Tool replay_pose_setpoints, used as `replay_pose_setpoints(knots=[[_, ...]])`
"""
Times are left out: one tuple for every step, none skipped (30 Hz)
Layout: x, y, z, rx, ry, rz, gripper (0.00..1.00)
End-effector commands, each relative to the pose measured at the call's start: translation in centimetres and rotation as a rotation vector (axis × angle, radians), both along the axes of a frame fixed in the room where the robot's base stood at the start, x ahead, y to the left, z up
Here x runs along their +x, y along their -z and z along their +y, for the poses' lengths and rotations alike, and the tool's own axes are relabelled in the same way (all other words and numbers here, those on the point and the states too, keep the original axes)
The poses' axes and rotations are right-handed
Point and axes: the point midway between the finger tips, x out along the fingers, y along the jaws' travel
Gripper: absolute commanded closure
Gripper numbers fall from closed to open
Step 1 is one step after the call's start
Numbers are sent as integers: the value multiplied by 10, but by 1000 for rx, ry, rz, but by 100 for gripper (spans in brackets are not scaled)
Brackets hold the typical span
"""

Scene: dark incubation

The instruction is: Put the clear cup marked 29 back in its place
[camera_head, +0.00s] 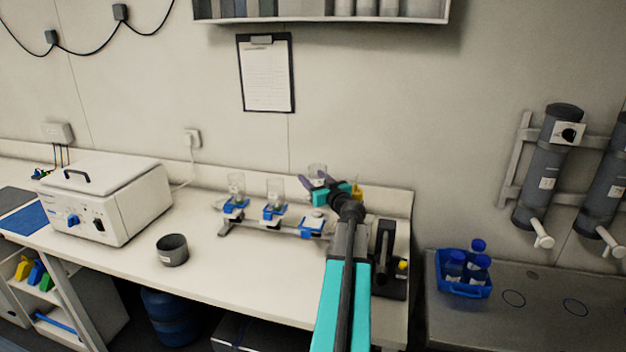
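My gripper (314,184) reaches over the back of the bench at the end of my teal and black arm. Its dark fingers are around a clear cup (317,170), which looks held above the bench near the right end of a low rack (268,228). The number on this cup is too small to read. Two other clear cups stand upright in the rack's blue holders, one at the left (236,183) and one in the middle (275,189). The right blue holder (311,229) has no cup in it. My gripper hides part of the held cup.
A white lab device (108,196) stands at the left of the bench, with a grey pot (172,250) in front of the rack. A black stand (386,258) is close to the right of my arm. The front middle of the bench is clear.

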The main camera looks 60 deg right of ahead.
Motion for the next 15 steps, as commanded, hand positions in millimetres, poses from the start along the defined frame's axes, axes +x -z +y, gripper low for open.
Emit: replay_pose_setpoints(knots=[[0, 6, 0, 0, 0, 0, 74], [0, 8, 0, 0, -1, 0, 74], [0, 11, 0, 0, -1, 0, 74], [0, 13, 0, 0, -1, 0, 74], [1, 15, 1, 0, -1, 0, 74], [1, 17, 0, 0, -1, 0, 74], [1, 19, 1, 1, -1, 0, 74], [1, 21, 1, 1, -1, 0, 74], [1, 23, 1, 1, -1, 0, 74], [1, 25, 1, 0, -1, -1, 74], [1, 27, 1, 0, -1, -1, 74], [1, 29, 1, 0, -1, -1, 74], [1, 31, 1, 0, -1, -1, 74], [1, 32, 1, 0, -2, -1, 74], [1, 34, 1, 0, -2, -1, 74]])
